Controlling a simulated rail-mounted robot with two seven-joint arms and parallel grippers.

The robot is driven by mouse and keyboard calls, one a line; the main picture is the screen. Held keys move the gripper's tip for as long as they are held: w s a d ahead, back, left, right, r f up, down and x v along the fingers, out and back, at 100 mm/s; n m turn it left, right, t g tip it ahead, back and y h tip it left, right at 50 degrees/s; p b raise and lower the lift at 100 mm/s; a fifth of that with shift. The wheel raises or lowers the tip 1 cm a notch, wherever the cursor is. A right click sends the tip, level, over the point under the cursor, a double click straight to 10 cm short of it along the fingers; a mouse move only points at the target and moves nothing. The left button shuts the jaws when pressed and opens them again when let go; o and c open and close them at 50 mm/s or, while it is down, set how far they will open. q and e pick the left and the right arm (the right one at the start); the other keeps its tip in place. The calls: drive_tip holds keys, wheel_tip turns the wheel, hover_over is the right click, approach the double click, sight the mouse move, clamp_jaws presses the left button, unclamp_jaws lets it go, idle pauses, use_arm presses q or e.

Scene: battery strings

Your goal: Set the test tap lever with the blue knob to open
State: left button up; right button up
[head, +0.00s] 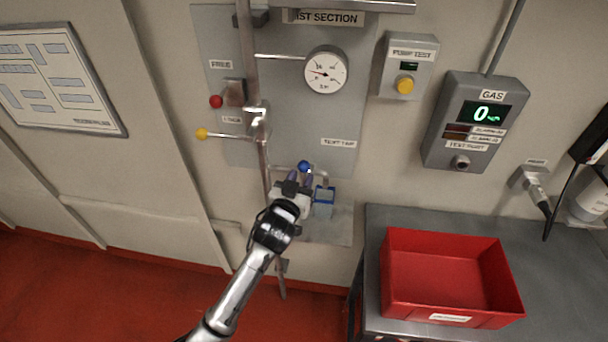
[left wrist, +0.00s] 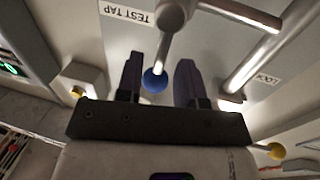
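The test tap's blue knob (head: 304,166) shows just beyond my left gripper (head: 300,179), below the TEST TAP label (head: 338,142). In the left wrist view the blue knob (left wrist: 154,80) sits at the end of a thin metal lever coming from the tap body (left wrist: 169,15). The two dark fingers of my left gripper (left wrist: 160,78) stand apart on either side of the knob. A gap shows between the knob and the right finger; whether the left finger touches it I cannot tell. My right gripper is not in view.
A yellow-knobbed lever (head: 202,133) and a red knob (head: 216,101) sit on the panel to the left. A pressure gauge (head: 326,72) is above. A blue-framed box (head: 324,197) is close right of the gripper. A red bin (head: 400,262) stands on the grey bench at right.

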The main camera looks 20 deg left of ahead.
use_arm(q)
drive_tip(key=shift+w, duration=1.2)
drive_tip(key=shift+c, duration=0.2)
clamp_jaws()
drive_tip(key=shift+r, duration=0.1)
